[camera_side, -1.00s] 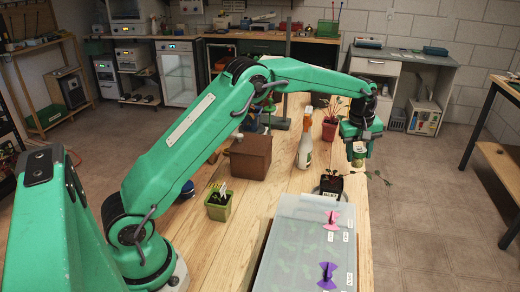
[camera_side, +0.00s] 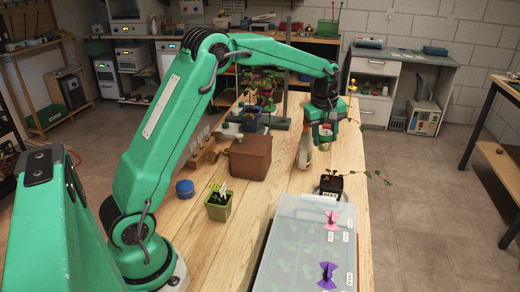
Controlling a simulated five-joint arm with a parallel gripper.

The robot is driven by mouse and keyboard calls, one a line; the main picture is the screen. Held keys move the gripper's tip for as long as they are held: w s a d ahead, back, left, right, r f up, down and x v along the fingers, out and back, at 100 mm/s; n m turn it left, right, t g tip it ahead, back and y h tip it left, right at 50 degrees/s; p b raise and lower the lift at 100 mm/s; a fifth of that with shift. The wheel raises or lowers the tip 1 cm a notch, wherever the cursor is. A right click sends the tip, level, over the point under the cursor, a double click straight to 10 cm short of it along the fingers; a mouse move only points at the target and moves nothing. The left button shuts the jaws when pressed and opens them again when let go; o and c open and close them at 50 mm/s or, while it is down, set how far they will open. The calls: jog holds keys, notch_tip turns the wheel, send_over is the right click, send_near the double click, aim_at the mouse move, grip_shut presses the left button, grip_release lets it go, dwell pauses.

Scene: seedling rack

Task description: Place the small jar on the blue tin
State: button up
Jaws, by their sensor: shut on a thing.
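The small jar (camera_side: 325,131) shows as a small pale patch between the fingers of my gripper (camera_side: 325,136), mostly hidden by them. My gripper is shut on it and holds it above the table, close to the spray bottle in the picture. The blue tin (camera_side: 185,189) is a short round tin standing on the wooden table, left of the green pot and well to the left of my gripper. Nothing is seen on top of it.
A brown box (camera_side: 250,157) stands between the tin and my gripper. A green pot (camera_side: 218,204), a black pot (camera_side: 331,186) with a trailing plant and a clear-lidded tray (camera_side: 290,245) stand nearer.

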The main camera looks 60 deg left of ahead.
aim_at(185, 183)
jog(key=s+a+n, duration=0.2)
jog(key=s, duration=0.9)
jog(key=s+a+n, duration=0.2)
jog(key=s+a, duration=0.1)
jog(key=s, duration=0.8)
jog(key=s+a+n, duration=0.2)
jog(key=s+a, duration=0.1)
jog(key=s, duration=0.8)
jog(key=shift+r+n+g+y, duration=0.3)
jog(key=shift+y, duration=0.1)
jog(key=shift+s+a, duration=0.1)
jog(key=shift+s, duration=0.05)
jog(key=shift+y, duration=0.3)
jog(key=s+a+f, duration=0.1)
jog(key=a+f, duration=0.1)
jog(key=a, duration=0.1)
jog(key=s+a+f, duration=0.2)
jog(key=a, duration=0.2)
jog(key=s+a+f, duration=0.2)
jog(key=a+f, duration=0.1)
jog(key=shift+a, duration=0.2)
jog(key=shift+f, duration=0.1)
jog(key=shift+f, duration=1.95)
